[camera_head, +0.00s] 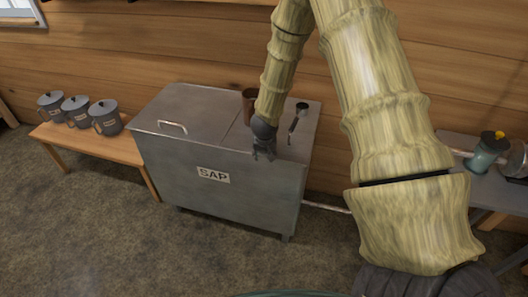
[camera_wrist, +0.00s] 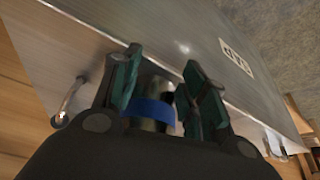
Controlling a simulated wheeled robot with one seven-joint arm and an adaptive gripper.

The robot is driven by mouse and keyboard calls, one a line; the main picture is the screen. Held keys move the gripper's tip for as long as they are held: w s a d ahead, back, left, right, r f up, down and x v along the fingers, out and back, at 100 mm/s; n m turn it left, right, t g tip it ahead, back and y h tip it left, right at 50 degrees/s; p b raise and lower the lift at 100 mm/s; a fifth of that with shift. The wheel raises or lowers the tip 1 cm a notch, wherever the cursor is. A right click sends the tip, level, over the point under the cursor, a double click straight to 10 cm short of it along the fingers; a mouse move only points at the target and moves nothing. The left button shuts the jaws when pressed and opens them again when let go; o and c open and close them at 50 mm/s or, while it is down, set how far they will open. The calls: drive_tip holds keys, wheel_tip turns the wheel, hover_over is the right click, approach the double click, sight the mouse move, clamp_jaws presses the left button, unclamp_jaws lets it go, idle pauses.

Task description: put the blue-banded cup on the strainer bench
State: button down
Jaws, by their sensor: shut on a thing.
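In the wrist view my gripper (camera_wrist: 163,62) has its dark green fingers on either side of a small cup with a blue band (camera_wrist: 152,108), and it is shut on the cup. In the head view my gripper (camera_head: 264,153) hangs at the front edge of the grey SAP tank (camera_head: 225,205); the cup cannot be made out there. At the right edge a grey bench (camera_head: 480,192) bears a teal vessel with a yellow top (camera_head: 488,152) and a metal piece (camera_head: 516,162), perhaps a strainer. I cannot tell for certain that this is the strainer bench.
A wooden bench (camera_head: 118,149) at left bears three lidded grey pails (camera_head: 76,110). A brown can (camera_head: 249,104) and a dark-handled tool (camera_head: 297,118) are on the tank's top. A pale pipe (camera_head: 326,208) runs right from the tank. Floor in front is clear.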

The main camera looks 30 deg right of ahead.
drive_tip(key=shift+a+r, duration=0.1)
drive_tip(key=c, duration=0.8)
unclamp_jaws()
